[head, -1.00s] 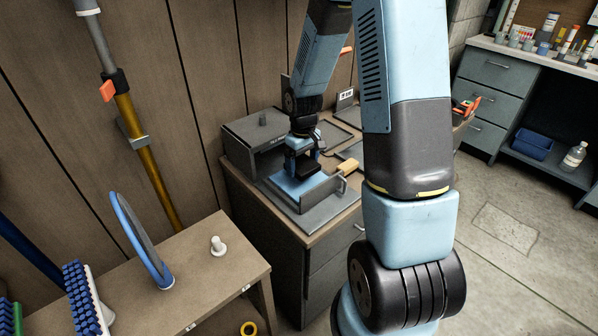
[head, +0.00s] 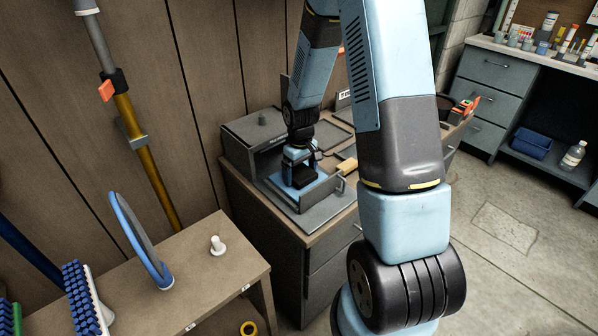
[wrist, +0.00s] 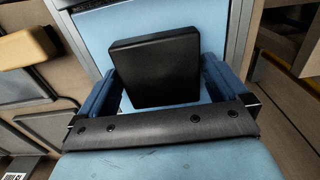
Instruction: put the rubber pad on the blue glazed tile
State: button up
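The rubber pad is a black square block (head: 303,179), also large in the wrist view (wrist: 160,70). My gripper (head: 302,170) has its two blue fingers at the pad's left and right sides in the wrist view (wrist: 160,72); it looks shut on the pad. The blue glazed tile (head: 324,179) lies under the pad and shows around it in the wrist view (wrist: 100,30). The pad is over the tile. I cannot tell whether its underside touches it.
A tan block (head: 347,166) is close by on the right. A lower bench (head: 200,262) at left holds a white knob (head: 217,245).

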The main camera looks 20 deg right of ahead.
aim_at(300, 173)
notch_tip(300, 173, up, 12)
jog(key=s+r+m+t, duration=0.1)
jog(key=s+r, duration=0.4)
jog(key=r, duration=0.3)
jog(key=s+r+m+t, duration=0.1)
jog(key=s+r+t, duration=0.1)
jog(key=s+r, duration=0.45)
jog(key=s+r+m+t, duration=0.2)
jog(key=s+r, duration=0.7)
jog(key=s, duration=0.4)
jog(key=shift+s+a+m+t, duration=0.25)
jog(key=shift+m+t, duration=0.05)
jog(key=shift+w, duration=0.1)
jog(key=shift+c, duration=0.4)
